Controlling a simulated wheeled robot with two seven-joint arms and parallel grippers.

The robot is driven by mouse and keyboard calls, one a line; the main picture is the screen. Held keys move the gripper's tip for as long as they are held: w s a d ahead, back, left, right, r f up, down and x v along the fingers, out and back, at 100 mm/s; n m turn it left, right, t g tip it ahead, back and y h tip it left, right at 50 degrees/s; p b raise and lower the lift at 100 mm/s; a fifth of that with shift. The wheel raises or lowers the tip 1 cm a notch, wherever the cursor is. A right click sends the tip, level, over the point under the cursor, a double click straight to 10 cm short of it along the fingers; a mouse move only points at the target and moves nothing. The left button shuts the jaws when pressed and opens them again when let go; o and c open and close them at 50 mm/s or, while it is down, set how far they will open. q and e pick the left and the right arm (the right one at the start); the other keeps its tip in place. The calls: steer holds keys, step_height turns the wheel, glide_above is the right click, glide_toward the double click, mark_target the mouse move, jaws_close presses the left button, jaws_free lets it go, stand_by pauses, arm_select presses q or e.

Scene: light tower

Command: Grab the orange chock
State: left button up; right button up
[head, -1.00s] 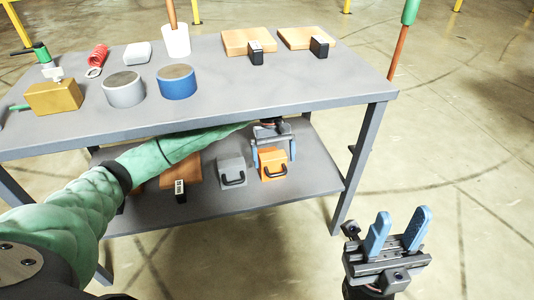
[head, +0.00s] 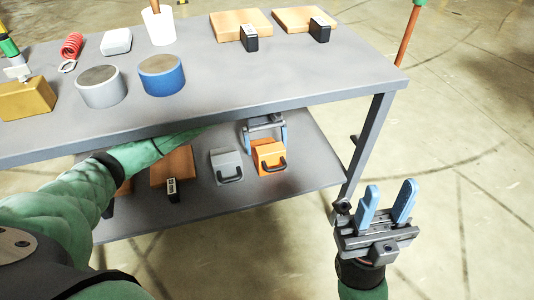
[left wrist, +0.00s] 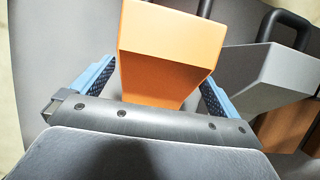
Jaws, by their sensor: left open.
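The orange chock (head: 270,155) with a dark handle stands on the lower shelf (head: 300,180) of the grey table. My left gripper (head: 264,132) reaches under the tabletop and is open, its blue fingers one on each side of the chock's far end. In the left wrist view the orange chock (left wrist: 165,65) lies between the two fingers of the left gripper (left wrist: 152,88), with a gap visible at the right finger; contact at the left finger is unclear. My right gripper (head: 386,208) is open and empty over the floor, right of the table.
A grey chock (head: 226,163) stands just left of the orange one, also seen in the left wrist view (left wrist: 265,85). A wooden block (head: 172,166) is further left. The tabletop (head: 300,75) overhangs the shelf; a table leg (head: 368,145) stands to the right.

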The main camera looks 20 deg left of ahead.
arm_select(q)
steer(key=x, duration=0.4)
steer(key=shift+s+f+b, duration=0.1)
steer(key=shift+b, duration=0.2)
steer(key=c, duration=1.3)
steer(key=shift+c, duration=0.7)
